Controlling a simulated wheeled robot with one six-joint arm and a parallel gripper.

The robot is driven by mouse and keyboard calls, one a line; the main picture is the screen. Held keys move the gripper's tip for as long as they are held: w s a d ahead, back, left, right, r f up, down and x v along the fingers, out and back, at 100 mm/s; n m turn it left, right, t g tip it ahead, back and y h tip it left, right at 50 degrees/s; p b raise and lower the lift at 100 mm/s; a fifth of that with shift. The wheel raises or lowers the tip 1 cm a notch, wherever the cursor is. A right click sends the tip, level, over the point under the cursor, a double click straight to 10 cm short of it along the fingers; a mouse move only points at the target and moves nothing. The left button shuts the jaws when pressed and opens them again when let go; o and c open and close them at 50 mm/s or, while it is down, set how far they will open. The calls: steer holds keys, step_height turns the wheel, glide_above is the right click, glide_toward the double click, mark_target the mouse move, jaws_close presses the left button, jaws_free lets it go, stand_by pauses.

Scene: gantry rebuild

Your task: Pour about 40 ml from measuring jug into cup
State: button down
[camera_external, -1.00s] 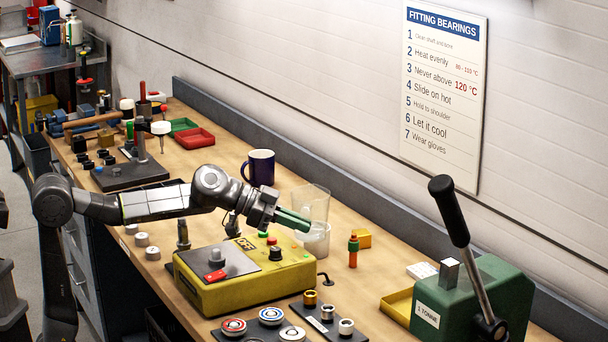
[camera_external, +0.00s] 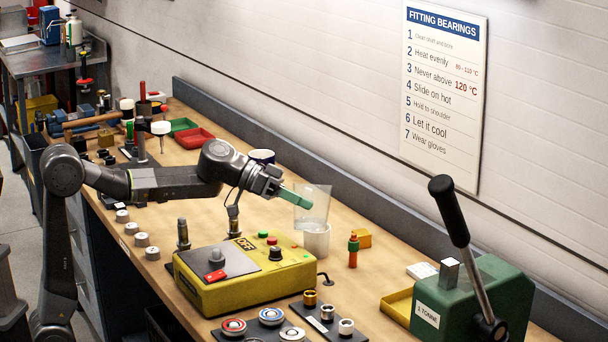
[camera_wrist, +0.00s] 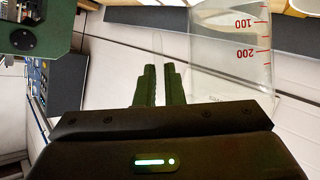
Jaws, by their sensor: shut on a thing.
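The clear measuring jug (camera_external: 315,206) is held in the air above the bench, close to upright with a slight lean. My gripper (camera_external: 297,197) is shut on its left side with green fingers. In the wrist view the jug (camera_wrist: 232,60) shows red marks at 100 and 200, to the right of my fingers (camera_wrist: 158,86). A clear strip shows between the fingertips. A white cup (camera_external: 317,241) stands upright on the bench below the jug, its top partly behind the jug's lower end. The liquid level is hard to make out.
The yellow control box (camera_external: 245,285) lies in front of my gripper. The green press (camera_external: 470,300) is further right.

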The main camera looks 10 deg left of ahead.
mark_target(320, 188)
steer(key=w+n+p, duration=0.1)
steer(key=p, duration=0.1)
steer(key=w+r+g+p, duration=0.1)
steer(key=w+p, duration=0.1)
steer(key=shift+a+n+p, duration=0.1)
steer(key=shift+n+p, duration=0.3)
steer(key=w+n+p, duration=0.1)
steer(key=p, duration=0.2)
steer(key=w+n+g+p, duration=0.1)
steer(key=p, duration=0.2)
steer(key=shift+w+r+n+g+h+p, duration=0.15)
steer(key=shift+w+n+g+h+p, duration=0.15)
steer(key=shift+h+p, duration=0.1)
steer(key=p, duration=0.3)
steer(key=shift+w+a+r+n+g, duration=0.1)
steer(key=shift+w+r+n+g, duration=0.2)
steer(key=shift+w+r+n, duration=0.1)
steer(key=shift+w+r+p, duration=0.15)
steer(key=shift+w+p, duration=0.05)
steer(key=shift+p, duration=0.65)
steer(key=shift+w+n+g+h+p, duration=0.3)
steer(key=shift+w+n+p, duration=0.45)
steer(key=shift+p, duration=1.3)
steer(key=shift+s+f, duration=0.15)
steer(key=shift+f, duration=0.05)
steer(key=shift+s, duration=0.95)
steer(key=shift+n, duration=0.25)
